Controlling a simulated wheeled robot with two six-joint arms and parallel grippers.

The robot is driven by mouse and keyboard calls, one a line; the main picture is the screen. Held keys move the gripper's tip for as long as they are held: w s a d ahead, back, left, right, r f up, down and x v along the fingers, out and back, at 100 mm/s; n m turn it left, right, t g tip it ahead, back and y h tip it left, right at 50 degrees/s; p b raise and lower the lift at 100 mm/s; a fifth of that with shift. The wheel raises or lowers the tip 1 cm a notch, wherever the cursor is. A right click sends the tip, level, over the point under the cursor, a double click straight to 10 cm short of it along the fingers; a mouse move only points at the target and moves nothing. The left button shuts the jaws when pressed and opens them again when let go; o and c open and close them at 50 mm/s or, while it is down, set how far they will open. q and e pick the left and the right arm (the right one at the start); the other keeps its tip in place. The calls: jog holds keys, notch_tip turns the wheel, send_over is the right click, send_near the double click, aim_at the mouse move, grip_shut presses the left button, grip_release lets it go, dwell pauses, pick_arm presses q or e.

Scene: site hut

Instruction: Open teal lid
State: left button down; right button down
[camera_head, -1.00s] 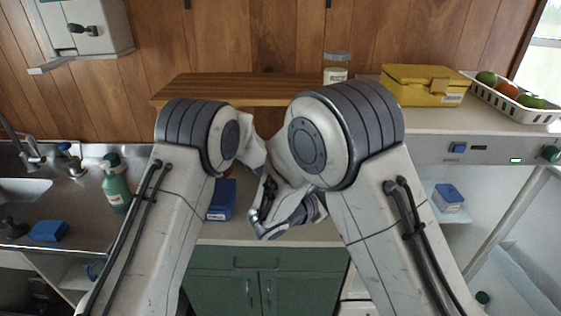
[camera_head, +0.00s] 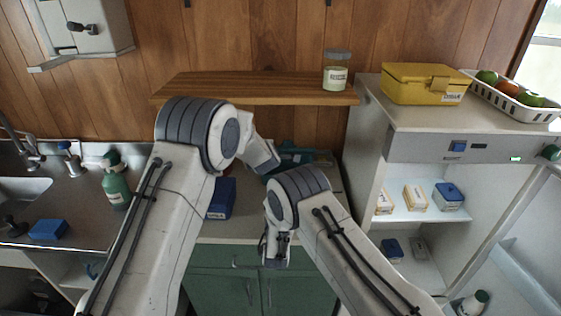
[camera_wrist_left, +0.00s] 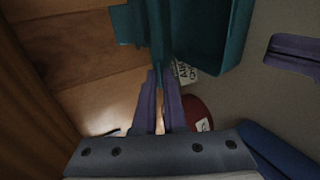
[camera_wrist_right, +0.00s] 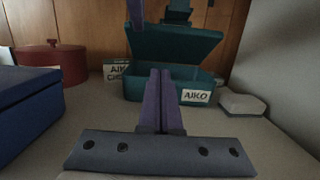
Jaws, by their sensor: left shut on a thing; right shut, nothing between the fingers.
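The teal box (camera_wrist_right: 150,88), with an AIKO label on its front, stands on the counter in the right wrist view. Its teal lid (camera_wrist_right: 175,42) is raised and tilted back above the box; it partly shows in the head view (camera_head: 290,155) behind my left arm. My left gripper (camera_wrist_left: 160,88) is shut on a thin teal part of the lid in the left wrist view. My right gripper (camera_wrist_right: 160,75) is shut and empty in front of the box; in the head view (camera_head: 275,262) it is low before the counter edge.
A red pot (camera_wrist_right: 52,58) and a blue container (camera_wrist_right: 25,105) stand left of the box in the right wrist view. A white block (camera_wrist_right: 242,104) lies to its right. A wooden shelf (camera_head: 240,88) holding a jar (camera_head: 337,72) overhangs the counter. An open fridge (camera_head: 420,200) stands at right.

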aim_at(288, 150)
jog(key=w, duration=0.4)
jog(key=w+r, duration=0.1)
jog(key=shift+w+d, duration=0.15)
jog(key=shift+w, duration=0.25)
jog(key=shift+w+r, duration=1.45)
jog(key=shift+r, duration=0.15)
